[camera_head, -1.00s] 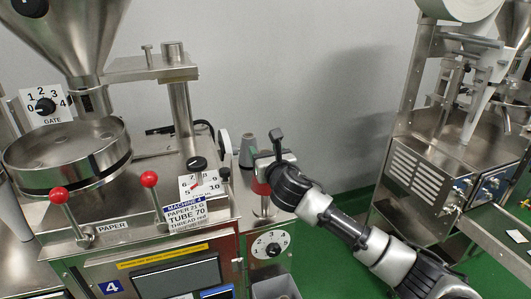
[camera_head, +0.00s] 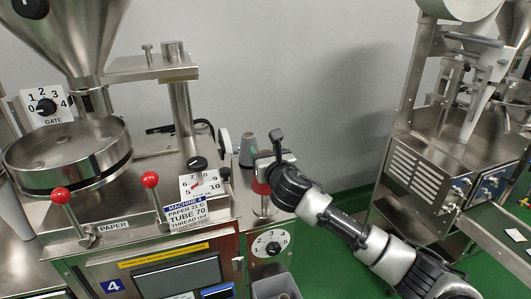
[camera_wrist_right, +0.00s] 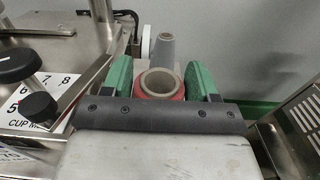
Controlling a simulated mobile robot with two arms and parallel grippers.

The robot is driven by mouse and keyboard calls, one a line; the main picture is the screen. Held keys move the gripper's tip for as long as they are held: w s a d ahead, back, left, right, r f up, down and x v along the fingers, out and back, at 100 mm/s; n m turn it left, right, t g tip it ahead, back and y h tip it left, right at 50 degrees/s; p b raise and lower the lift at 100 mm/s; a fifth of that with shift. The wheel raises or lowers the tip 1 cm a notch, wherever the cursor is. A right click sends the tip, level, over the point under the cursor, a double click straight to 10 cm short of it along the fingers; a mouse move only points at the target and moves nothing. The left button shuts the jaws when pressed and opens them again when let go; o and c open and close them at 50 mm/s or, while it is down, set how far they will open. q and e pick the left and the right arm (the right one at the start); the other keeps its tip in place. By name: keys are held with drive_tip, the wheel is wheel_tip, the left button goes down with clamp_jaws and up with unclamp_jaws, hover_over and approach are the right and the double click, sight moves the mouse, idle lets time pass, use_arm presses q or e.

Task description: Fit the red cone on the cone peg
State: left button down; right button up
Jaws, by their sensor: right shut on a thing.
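The red cone (camera_head: 260,187) is between the fingers of my right gripper (camera_head: 267,170), which is shut on it. In the right wrist view, the red cone (camera_wrist_right: 161,87) shows its round open top between the two green fingers of the gripper (camera_wrist_right: 160,80). In the head view, a metal post (camera_head: 264,208) stands on the machine's top directly below the red cone. I cannot tell whether the cone is around its top or just above it. My left gripper is not in view.
A grey cone (camera_head: 247,150) stands just behind the gripper, and it also shows in the right wrist view (camera_wrist_right: 163,50). Machine 4's panel with a cup dial (camera_head: 203,184) and red-knobbed levers (camera_head: 150,180) is to the left. Another machine (camera_head: 440,170) stands right, across green floor.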

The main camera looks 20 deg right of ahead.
drive_tip(key=shift+r+p, duration=0.1)
drive_tip(key=shift+p, duration=0.6)
idle(0.5)
drive_tip(key=shift+f+b, duration=2.15)
drive_tip(key=shift+f, duration=1.45)
drive_tip(key=o, duration=1.5)
drive_tip(key=s+b, duration=0.1)
drive_tip(key=s, duration=1)
drive_tip(key=shift+d, duration=0.2)
drive_tip(key=shift+w, duration=0.1)
